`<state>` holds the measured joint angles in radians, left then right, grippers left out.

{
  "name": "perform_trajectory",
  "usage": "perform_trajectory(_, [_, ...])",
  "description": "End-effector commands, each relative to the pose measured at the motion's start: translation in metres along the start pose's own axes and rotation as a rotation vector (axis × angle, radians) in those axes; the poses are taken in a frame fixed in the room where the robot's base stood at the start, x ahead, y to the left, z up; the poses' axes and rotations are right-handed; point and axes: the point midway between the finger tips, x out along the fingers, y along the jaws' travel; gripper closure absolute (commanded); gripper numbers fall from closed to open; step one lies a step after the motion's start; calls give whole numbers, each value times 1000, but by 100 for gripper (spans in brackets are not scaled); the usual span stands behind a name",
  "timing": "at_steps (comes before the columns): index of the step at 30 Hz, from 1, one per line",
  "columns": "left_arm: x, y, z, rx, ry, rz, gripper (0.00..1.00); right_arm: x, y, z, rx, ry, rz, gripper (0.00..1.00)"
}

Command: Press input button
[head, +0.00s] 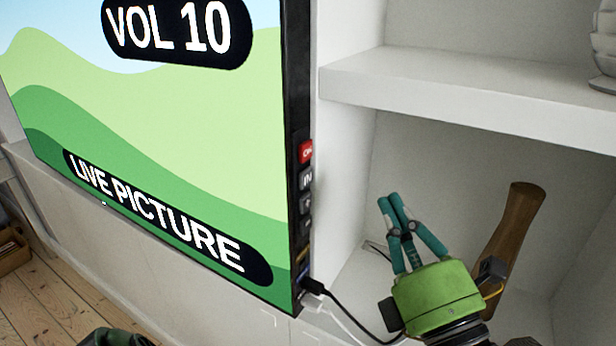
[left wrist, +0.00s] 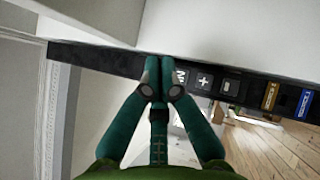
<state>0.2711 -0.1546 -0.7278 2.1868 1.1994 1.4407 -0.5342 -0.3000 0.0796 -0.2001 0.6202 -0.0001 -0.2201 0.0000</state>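A screen (head: 150,120) stands at the left of the head view, with a column of buttons on its dark right edge. The input button (head: 306,180) sits below a red power button (head: 305,152) and above a plus button (head: 305,205). In the left wrist view the input button (left wrist: 181,76) is partly covered by the fingertips; the plus button is beside it. The red button is hidden there. My left gripper (head: 391,200) has its teal fingers together, empty. In the head view it is to the right of the buttons; contact is not evident. My right gripper is not in view.
White shelves (head: 450,85) are on the right, with a brown wooden object (head: 515,225) in the lower bay. Wooden floorboards (head: 50,305) show at the lower left.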

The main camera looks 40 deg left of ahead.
Motion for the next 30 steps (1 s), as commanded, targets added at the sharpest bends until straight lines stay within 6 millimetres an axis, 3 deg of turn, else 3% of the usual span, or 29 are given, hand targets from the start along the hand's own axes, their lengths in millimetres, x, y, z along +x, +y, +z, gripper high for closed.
perform_trajectory(11, [6,1,-6,-3,1,1,100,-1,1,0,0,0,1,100])
perform_trajectory(30, [59,1,-60,-1,1,2,100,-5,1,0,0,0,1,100])
